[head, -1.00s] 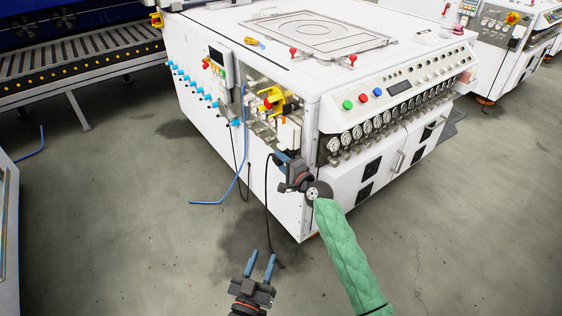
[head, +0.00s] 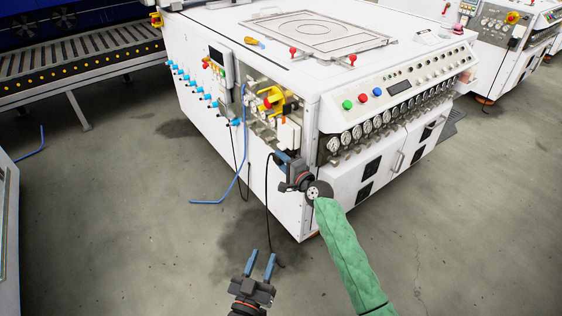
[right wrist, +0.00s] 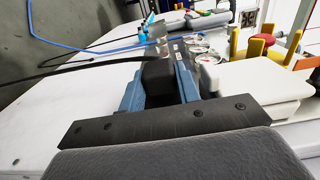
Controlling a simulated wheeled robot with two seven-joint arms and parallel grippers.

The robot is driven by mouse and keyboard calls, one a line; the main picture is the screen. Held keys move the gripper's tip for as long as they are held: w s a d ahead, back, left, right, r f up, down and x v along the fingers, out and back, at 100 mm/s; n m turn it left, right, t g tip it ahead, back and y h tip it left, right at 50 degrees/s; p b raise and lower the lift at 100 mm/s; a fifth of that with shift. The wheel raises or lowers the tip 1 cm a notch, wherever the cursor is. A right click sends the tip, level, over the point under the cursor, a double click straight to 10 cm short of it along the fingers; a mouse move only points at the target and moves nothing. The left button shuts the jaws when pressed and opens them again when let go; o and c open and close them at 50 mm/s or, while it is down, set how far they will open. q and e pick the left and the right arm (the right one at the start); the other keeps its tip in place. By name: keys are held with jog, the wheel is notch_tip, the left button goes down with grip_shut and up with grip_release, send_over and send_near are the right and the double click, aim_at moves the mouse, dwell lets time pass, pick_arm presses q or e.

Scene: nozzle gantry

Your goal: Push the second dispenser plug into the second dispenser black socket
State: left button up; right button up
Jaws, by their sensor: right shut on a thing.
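My right gripper (head: 281,157) is at the open front corner of the white machine. Its blue fingers are shut on a black plug (right wrist: 158,76), shown in the right wrist view between the fingers (right wrist: 160,88). A black cable (right wrist: 85,64) runs left from the plug; in the head view the cable (head: 267,205) hangs down to the floor. The black socket cannot be made out; the fingers and plug hide the spot ahead of them. I cannot tell whether the plug touches it. My left gripper (head: 260,264) is open and empty above the floor, away from the machine.
A white box (head: 289,134) sits just above my right gripper; a white block (right wrist: 255,85) is close right of the fingers. A yellow part with a red knob (head: 273,101) is above. A blue hose (head: 240,165) hangs left.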

pick_arm(q)
jog(key=shift+f, duration=0.2)
pick_arm(e)
jog(key=shift+w+d, duration=0.3)
jog(key=shift+d, duration=0.1)
jog(key=o, duration=1)
pick_arm(q)
jog(key=shift+f, duration=0.1)
notch_tip(320, 180, down, 12)
jog(key=s+g, duration=0.2)
jog(key=g, duration=0.2)
jog(key=shift+s+y, duration=0.3)
jog(key=shift+y, duration=0.1)
pick_arm(e)
jog(key=shift+v, duration=3.9)
